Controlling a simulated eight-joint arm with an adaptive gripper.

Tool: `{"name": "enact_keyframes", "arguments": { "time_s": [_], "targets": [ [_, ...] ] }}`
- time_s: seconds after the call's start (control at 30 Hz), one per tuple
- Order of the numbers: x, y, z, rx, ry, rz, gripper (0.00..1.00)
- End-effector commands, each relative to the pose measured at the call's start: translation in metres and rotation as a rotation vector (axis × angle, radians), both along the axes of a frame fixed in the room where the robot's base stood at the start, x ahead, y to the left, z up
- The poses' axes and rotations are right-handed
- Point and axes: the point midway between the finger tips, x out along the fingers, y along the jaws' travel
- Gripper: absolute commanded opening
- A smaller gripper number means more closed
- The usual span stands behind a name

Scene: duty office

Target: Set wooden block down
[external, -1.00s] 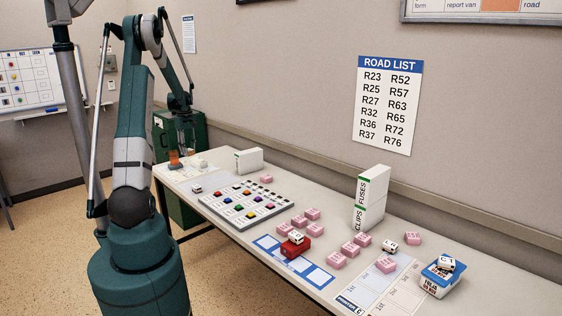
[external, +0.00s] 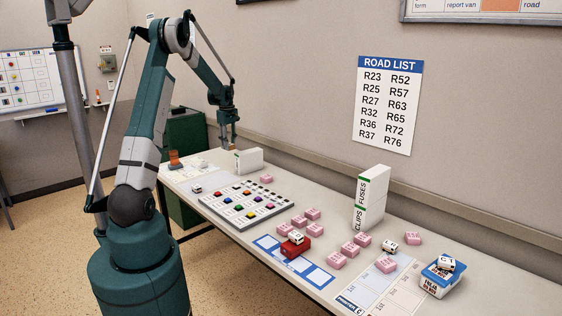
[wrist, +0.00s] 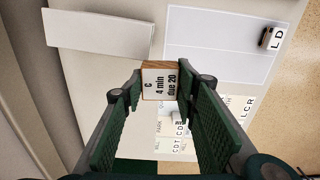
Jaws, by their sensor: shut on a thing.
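My gripper (wrist: 171,88) is shut on a wooden block (wrist: 159,80). The block has brown wooden edges and a white face printed "G", "4 min", "due 20". In the external view my gripper (external: 229,138) hangs over the far end of the table, near the wall. The block (external: 233,147) shows there only as a small brown patch under the fingers, by the top of a low white box (external: 249,160). I cannot tell the exact gap between the block and the box or tabletop.
An orange object (external: 175,158) stands at the table's far left end. A board with coloured buttons (external: 247,201) lies mid-table. Pink blocks (external: 313,214), a red piece (external: 295,247) and a tall white box (external: 370,198) are nearer. A small "LD" block (wrist: 272,38) lies on a white sheet.

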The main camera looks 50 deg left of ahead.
Motion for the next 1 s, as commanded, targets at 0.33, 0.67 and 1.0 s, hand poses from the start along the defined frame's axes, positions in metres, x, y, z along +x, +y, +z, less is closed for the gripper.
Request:
{"name": "enact_keyframes", "arguments": {
  "time_s": [0.33,0.67,1.0],
  "targets": [
    [0.081,-0.083,0.0,0.0,0.0,-0.029,0.18],
    [0.146,-0.168,-0.001,0.0,0.0,-0.051,0.18],
    [0.184,-0.231,-0.001,0.0,0.0,-0.066,0.18]
  ]
}}
